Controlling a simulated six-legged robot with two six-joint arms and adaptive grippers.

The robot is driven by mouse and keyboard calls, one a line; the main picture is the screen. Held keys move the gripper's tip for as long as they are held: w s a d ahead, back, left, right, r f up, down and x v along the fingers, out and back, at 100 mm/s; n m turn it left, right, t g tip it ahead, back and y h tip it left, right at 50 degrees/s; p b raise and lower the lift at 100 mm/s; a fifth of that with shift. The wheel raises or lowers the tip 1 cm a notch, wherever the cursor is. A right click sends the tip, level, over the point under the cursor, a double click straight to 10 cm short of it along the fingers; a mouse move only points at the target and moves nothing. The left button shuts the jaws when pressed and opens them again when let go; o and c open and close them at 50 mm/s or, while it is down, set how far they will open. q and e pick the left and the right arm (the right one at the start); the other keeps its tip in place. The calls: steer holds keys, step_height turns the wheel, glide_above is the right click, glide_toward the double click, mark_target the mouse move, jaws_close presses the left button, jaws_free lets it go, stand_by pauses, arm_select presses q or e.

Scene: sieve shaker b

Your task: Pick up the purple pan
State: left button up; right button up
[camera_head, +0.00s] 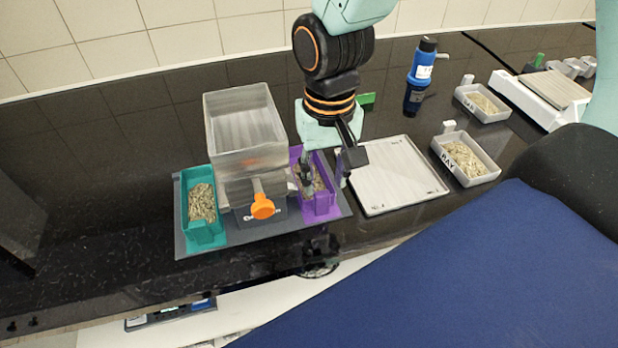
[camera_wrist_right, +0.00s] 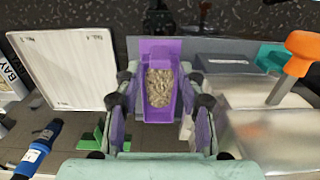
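The purple pan (camera_head: 320,206) sits on the dark base plate at the right side of the sieve shaker, with grain-like bits inside. In the right wrist view the purple pan (camera_wrist_right: 160,52) lies between the two fingers, its far end extending beyond them. My right gripper (camera_head: 332,165) is over the pan from above, and one finger hides part of the pan in the head view. In the wrist view the right gripper (camera_wrist_right: 161,112) is open, with a visible gap on each side of the pan. My left gripper is not in view.
The sieve shaker (camera_head: 245,135) has a clear box and orange knob (camera_head: 262,206). A teal pan (camera_head: 203,228) with grain stands at its left. A white tray (camera_head: 395,180) lies close right of the purple pan. Grain bins (camera_head: 465,158), a blue bottle (camera_head: 420,75) and a scale (camera_head: 545,95) stand farther right.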

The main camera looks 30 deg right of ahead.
mark_target(323, 196)
steer(key=shift+s+a+f, duration=0.15)
steer(key=shift+s+f, duration=0.05)
steer(key=shift+f, duration=0.2)
steer(key=shift+s+a+f, duration=0.15)
steer(key=shift+s+f, duration=0.05)
steer(key=shift+f, duration=0.2)
steer(key=f, duration=0.1)
steer(key=w+f+b, duration=0.1)
steer(key=f, duration=0.1)
steer(key=d+f, duration=0.1)
steer(key=f, duration=0.1)
steer(key=shift+w+f, duration=0.15)
steer(key=shift+w, duration=0.1)
steer(key=shift+s+a+r, duration=0.25)
steer(key=shift+s+a, duration=0.05)
steer(key=shift+a, duration=0.05)
steer(key=shift+c, duration=0.7)
steer(key=shift+w+d+f, duration=0.2)
steer(key=shift+w+d, duration=0.05)
steer(key=c, duration=0.4)
steer(key=shift+s+a+r, duration=0.15)
jaws_close()
